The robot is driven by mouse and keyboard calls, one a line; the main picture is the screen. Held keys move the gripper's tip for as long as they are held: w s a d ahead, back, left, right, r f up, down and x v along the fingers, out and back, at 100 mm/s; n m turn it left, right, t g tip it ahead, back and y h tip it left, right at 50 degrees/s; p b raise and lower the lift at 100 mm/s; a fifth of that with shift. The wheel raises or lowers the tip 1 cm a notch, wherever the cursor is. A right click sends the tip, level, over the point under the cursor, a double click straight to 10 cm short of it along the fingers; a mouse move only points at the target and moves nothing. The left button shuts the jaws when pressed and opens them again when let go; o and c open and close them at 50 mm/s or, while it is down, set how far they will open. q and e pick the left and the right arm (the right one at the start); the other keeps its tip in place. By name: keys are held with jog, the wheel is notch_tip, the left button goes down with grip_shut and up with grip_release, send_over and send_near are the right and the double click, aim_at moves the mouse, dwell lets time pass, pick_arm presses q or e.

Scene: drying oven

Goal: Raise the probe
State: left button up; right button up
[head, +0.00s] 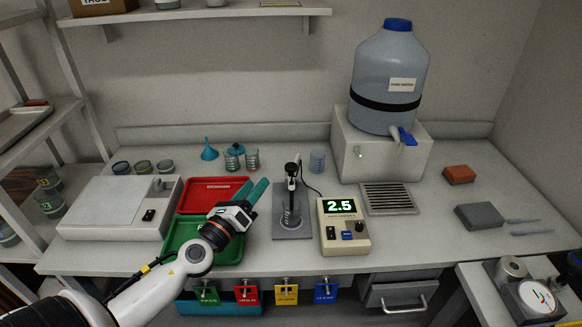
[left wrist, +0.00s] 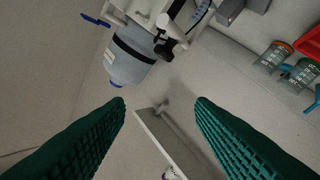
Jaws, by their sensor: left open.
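The probe (head: 292,176) is a dark upright piece with a white cap, held on a stand with a grey base plate (head: 304,232). Its lower end is down at a small glass vessel (head: 290,219) on that plate; whether it is inside is hard to tell. A cable runs from it toward a meter (head: 343,237) reading 2.5. My left gripper (head: 256,188) is open and empty, left of the probe and apart from it. In the left wrist view its green fingers (left wrist: 161,103) are spread, with a black and white stand top (left wrist: 166,38) beyond them. My right gripper is not seen.
A red tray (head: 190,198) and a green tray (head: 225,257) lie left, partly behind my arm. A large water bottle (head: 388,75) stands on a box at the back right. A beaker (head: 317,160) stands behind the probe.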

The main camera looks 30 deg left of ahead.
aim_at(286, 169)
pick_arm(q)
jog(key=w+m+h, duration=0.1)
jog(key=w+m, duration=0.2)
jog(key=w, duration=0.1)
jog(key=w+d+f+m+g+h+p, duration=0.1)
jog(key=w+m, duration=0.2)
jog(key=w, duration=0.2)
jog(key=w+d+m+g+h, duration=0.1)
jog(key=w+m+h, duration=0.1)
jog(key=w, duration=0.3)
jog(key=shift+f+m+p, duration=0.35)
jog(key=shift+f+m, duration=0.05)
jog(key=shift+m, duration=0.4)
jog(key=shift+s, duration=0.1)
jog(key=shift+c, duration=0.2)
grip_shut()
jog(key=shift+a, duration=0.15)
